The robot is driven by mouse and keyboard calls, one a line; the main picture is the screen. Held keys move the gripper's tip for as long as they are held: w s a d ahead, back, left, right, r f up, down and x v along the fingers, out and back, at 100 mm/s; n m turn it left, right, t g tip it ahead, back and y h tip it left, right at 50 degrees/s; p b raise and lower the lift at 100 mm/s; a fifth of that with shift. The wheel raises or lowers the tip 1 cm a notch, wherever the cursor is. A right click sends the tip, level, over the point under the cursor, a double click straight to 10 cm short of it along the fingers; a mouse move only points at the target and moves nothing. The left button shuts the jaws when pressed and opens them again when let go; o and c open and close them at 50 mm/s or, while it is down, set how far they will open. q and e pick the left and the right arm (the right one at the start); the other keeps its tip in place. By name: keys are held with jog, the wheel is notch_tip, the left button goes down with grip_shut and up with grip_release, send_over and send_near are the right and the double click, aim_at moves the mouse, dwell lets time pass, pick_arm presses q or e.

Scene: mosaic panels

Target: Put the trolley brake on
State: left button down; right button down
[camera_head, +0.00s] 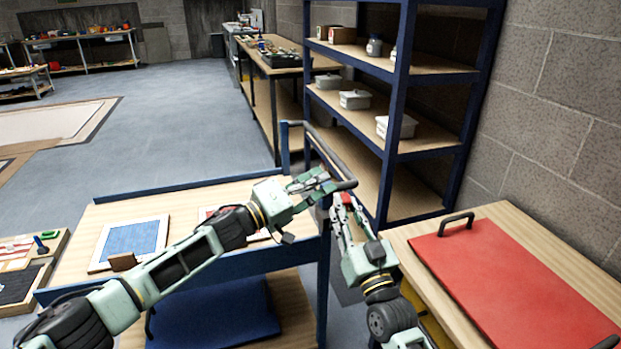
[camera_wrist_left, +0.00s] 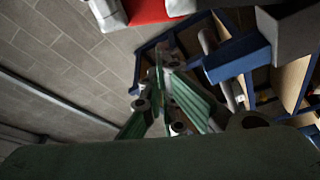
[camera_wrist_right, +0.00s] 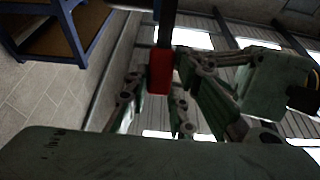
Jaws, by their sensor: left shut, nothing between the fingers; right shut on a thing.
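The trolley has a blue frame, wooden decks (camera_head: 75,262) and a dark push handle (camera_head: 328,158) at its right end. A small red grip (camera_head: 348,199), apparently the brake lever's, is by the handle's near end. My right gripper (camera_head: 342,212) is shut on it from below; the right wrist view shows the red piece (camera_wrist_right: 159,74) between the fingers, with a dark bar beyond. My left gripper (camera_head: 318,183) is shut and empty beside the handle's near end; whether it touches the handle is unclear. Its closed fingers show in the left wrist view (camera_wrist_left: 168,95).
A bench with a red board (camera_head: 515,280) stands at right. Blue shelving (camera_head: 398,110) stands behind.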

pick_arm(q)
jog(key=shift+s+d+f, duration=0.15)
jog(key=shift+s+f, duration=0.05)
jog(key=shift+s, duration=0.25)
jog(key=shift+s+d+f, duration=0.15)
jog(key=shift+s, duration=0.25)
jog(key=shift+s, duration=0.1)
jog(key=shift+s+d+f, duration=0.25)
jog(key=shift+s, duration=0.2)
jog(key=shift+s+d+f, duration=0.2)
jog(key=shift+s, duration=0.25)
pick_arm(e)
jog(key=c, duration=1.8)
grip_release()
jog(key=shift+a+r, duration=0.1)
jog(key=shift+c, duration=0.2)
jog(key=o, duration=0.3)
pick_arm(q)
jog(key=shift+w+a+r, duration=0.15)
jog(key=shift+w, duration=0.05)
jog(key=shift+a, duration=0.1)
pick_arm(e)
jog(key=shift+s, duration=0.1)
